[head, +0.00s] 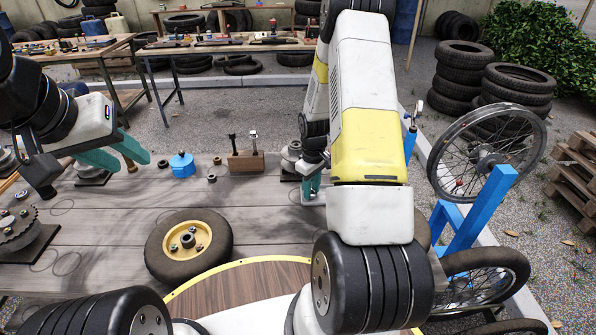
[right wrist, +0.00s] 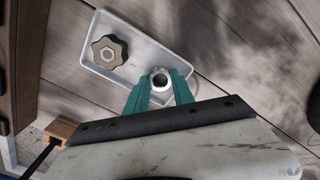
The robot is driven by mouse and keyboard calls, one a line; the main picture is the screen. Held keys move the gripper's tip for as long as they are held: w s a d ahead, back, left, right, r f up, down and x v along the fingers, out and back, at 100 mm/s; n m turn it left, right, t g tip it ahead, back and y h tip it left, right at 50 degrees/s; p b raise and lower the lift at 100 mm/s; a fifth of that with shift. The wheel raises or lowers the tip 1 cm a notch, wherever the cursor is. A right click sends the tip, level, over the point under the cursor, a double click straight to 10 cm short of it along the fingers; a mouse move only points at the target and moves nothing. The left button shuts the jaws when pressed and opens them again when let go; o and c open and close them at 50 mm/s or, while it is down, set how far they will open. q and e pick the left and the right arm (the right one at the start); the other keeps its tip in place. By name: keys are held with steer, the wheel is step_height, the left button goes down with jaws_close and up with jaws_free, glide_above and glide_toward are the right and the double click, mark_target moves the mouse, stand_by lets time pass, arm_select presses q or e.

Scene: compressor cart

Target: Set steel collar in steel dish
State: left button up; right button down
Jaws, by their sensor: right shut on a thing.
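My right gripper (right wrist: 158,88) is shut on a small round steel collar (right wrist: 160,82), whose open bore faces the camera in the right wrist view. The collar is over the near right part of the pale steel dish (right wrist: 115,77); I cannot tell whether it touches the dish floor. A star-shaped knob (right wrist: 109,51) lies in the dish, left of the collar. In the head view my right gripper (head: 312,186) is partly hidden by my arm, as is the dish (head: 309,198). My left gripper (head: 134,163) is open above the bench's left side, near a small brown cylinder (head: 130,164).
A blue pot (head: 182,165) and a wooden block with two upright bolts (head: 246,161) stand at the bench's back. A yellow-hubbed wheel (head: 188,247) lies in front, a toothed gear (head: 17,228) at far left. A blue stand (head: 484,210) is at right. Mid-bench is clear.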

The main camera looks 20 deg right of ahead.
steer(key=shift+f, duration=0.1)
steer(key=c, duration=1.4)
jaws_free()
steer(key=shift+o, duration=0.2)
step_height(320, 180, up, 22)
steer(key=s+a+f+m+t, duration=0.1)
steer(key=s+a, duration=0.2)
steer(key=s+a+r+m+t+y, duration=0.1)
steer(key=s+a+r, duration=0.3)
steer(key=s+r, duration=0.4)
steer(key=s+a+r+m+t+y, duration=0.1)
steer(key=s+a+r+m+t, duration=0.2)
steer(key=s+r, duration=0.5)
steer(key=shift+s+a+r+m+t, duration=0.3)
steer(key=shift+s+a+t, duration=0.3)
steer(key=shift+s, duration=1.15)
